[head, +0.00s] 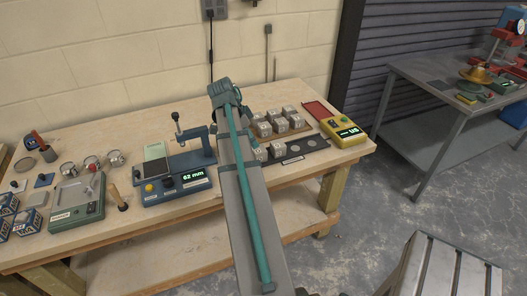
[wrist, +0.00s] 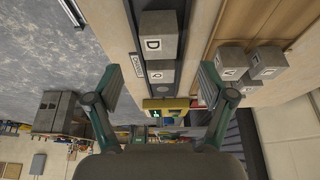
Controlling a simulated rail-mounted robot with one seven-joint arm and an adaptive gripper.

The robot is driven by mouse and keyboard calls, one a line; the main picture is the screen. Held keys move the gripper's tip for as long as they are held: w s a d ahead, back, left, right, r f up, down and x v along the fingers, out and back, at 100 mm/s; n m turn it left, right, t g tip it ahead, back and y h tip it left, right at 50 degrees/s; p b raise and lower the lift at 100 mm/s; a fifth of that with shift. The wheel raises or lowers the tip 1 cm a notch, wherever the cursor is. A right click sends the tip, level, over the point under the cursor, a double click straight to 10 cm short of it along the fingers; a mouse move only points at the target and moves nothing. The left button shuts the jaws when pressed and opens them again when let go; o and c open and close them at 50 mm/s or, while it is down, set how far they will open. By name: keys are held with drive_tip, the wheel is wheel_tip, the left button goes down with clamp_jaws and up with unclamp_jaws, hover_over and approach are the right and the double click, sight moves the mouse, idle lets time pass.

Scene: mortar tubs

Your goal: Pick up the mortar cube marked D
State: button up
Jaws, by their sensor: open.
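The grey mortar cube marked D (wrist: 158,35) shows at the top middle of the wrist view, its letter facing the camera. A cube marked Q (wrist: 161,72) sits just below it in the picture, on the same dark strip. My gripper (wrist: 160,84) is open and empty. Its two fingers stand apart to the left and right of the row, nearer the Q cube's level in the picture than the D cube's. In the head view my gripper (head: 224,92) is above the bench, and I cannot make out the cube letters there.
Several other cubes (head: 275,121) stand on a wooden board behind the dark strip (head: 309,147). A yellow instrument (head: 345,131) and a red tray (head: 320,110) are to the right.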

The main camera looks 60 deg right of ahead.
sight(258, 150)
drive_tip(key=shift+p+x, duration=1.2)
drive_tip(key=shift+x, duration=3.35)
drive_tip(key=shift+a, duration=0.1)
drive_tip(key=c, duration=1.5)
drive_tip(key=shift+o, duration=0.2)
drive_tip(key=shift+r, duration=0.2)
